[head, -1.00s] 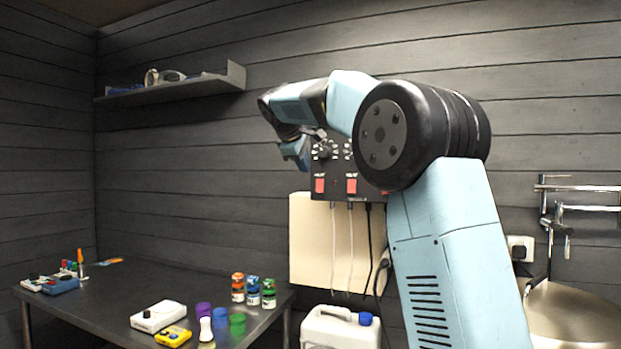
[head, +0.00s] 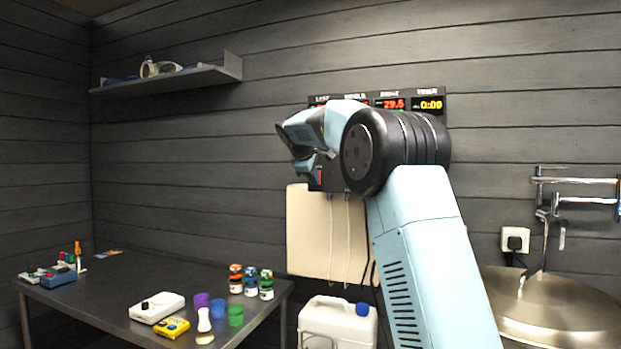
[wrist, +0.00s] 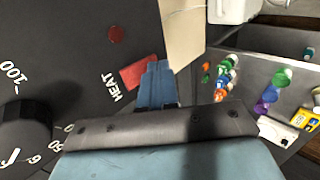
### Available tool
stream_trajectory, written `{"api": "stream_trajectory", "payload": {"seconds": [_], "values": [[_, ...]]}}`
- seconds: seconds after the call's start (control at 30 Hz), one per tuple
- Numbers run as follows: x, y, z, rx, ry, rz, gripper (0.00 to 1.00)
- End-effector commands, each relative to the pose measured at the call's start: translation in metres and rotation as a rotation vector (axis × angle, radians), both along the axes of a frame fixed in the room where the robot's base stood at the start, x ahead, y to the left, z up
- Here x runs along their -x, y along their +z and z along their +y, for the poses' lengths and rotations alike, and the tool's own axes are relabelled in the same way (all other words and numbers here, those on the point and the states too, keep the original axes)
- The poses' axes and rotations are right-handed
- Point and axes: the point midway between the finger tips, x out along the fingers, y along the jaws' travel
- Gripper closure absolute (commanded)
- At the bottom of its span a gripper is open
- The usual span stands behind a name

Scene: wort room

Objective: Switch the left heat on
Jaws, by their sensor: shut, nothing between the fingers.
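The dark control panel hangs on the back wall. My arm covers most of it in the head view. A red heat switch (head: 320,175) shows at its lower left, just beside my gripper (head: 306,166). In the wrist view the same red switch (wrist: 137,71), labelled HEAT, lies right at the shut blue fingertips (wrist: 157,68), which overlap its edge. I cannot tell whether they touch it, or whether the switch is on or off. A round dark red lamp (wrist: 116,34) sits near it, and a black knob (wrist: 25,128) with a number scale is at the left.
Displays (head: 428,104) sit above the panel. A pale board (head: 310,235) and cables hang below it. A white canister (head: 338,322) stands lower down. The table (head: 110,300) at left holds bottles, cups and small devices. A metal vessel (head: 550,305) is at right.

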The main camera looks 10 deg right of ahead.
Motion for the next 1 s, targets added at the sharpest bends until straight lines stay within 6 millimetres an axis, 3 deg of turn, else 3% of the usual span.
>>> {"api": "stream_trajectory", "payload": {"seconds": [1.0], "values": [[-0.0089, -0.0098, -0.0080, 0.079, -0.002, -0.114, 1.00]]}}
